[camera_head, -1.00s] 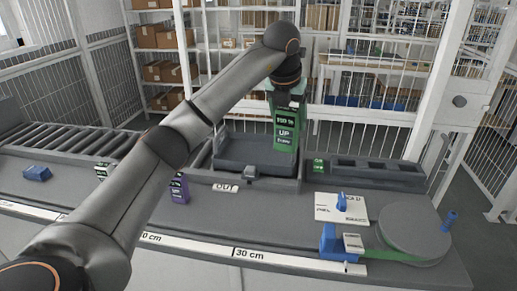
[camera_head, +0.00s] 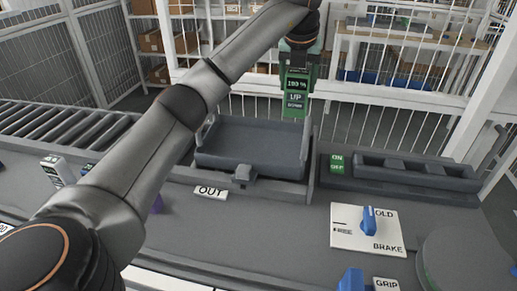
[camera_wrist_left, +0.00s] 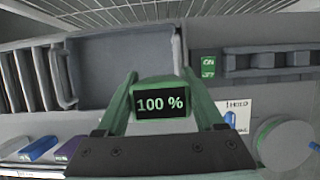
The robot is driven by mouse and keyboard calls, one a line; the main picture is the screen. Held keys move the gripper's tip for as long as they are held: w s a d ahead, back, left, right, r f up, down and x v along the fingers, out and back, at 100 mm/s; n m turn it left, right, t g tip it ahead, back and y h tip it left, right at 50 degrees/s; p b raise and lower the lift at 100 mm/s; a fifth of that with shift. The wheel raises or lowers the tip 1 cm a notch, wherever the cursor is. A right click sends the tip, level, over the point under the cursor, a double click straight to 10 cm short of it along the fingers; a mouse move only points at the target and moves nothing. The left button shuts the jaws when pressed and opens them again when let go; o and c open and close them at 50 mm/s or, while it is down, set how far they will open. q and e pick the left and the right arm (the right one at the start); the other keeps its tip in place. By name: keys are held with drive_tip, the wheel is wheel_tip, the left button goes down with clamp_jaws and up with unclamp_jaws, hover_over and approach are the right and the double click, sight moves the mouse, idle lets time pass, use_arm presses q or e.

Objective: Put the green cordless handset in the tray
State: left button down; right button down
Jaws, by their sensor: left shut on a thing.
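The green cordless handset (camera_head: 297,97) hangs upright from my left gripper (camera_head: 300,52). Its dark panels read "100 %", "UP" and "DOWN". In the left wrist view the handset's screen (camera_wrist_left: 161,104) shows between the two fingers of my left gripper (camera_wrist_left: 160,82), which are shut on it. The grey tray (camera_head: 238,158), with low walls and a front handle, is empty. In the head view the handset overlaps the tray's back right corner, held above it. In the left wrist view the tray (camera_wrist_left: 112,35) lies up and left of the handset. My right gripper is not in view.
Right of the tray are a green ON/OFF switch (camera_head: 337,163) and a grey slotted holder (camera_head: 405,168). In front are a white HOLD/BRAKE plate (camera_head: 350,238) with a blue lever (camera_head: 369,221) and a round disc (camera_head: 470,262). An OUT label (camera_head: 210,192) lies before the tray. White mesh fencing stands behind.

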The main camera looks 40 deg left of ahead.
use_arm(q)
drive_tip(key=shift+w+a+f, duration=0.15)
drive_tip(key=shift+f, duration=0.4)
drive_tip(key=shift+a+b, duration=0.15)
drive_tip(key=shift+b, duration=0.15)
drive_tip(key=shift+s+a+f+b, duration=0.2)
drive_tip(key=shift+s+a+f, duration=0.55)
drive_tip(key=shift+a+f, duration=1.4)
drive_tip(key=shift+s+a+f+b, duration=0.15)
drive_tip(key=shift+s+a+f, duration=0.55)
drive_tip(key=shift+a+f, duration=1.45)
drive_tip(key=shift+s+a+f+b, duration=0.2)
drive_tip(key=shift+s+a+f, duration=0.55)
drive_tip(key=shift+a+f, duration=1.4)
drive_tip(key=shift+f, duration=0.1)
unclamp_jaws()
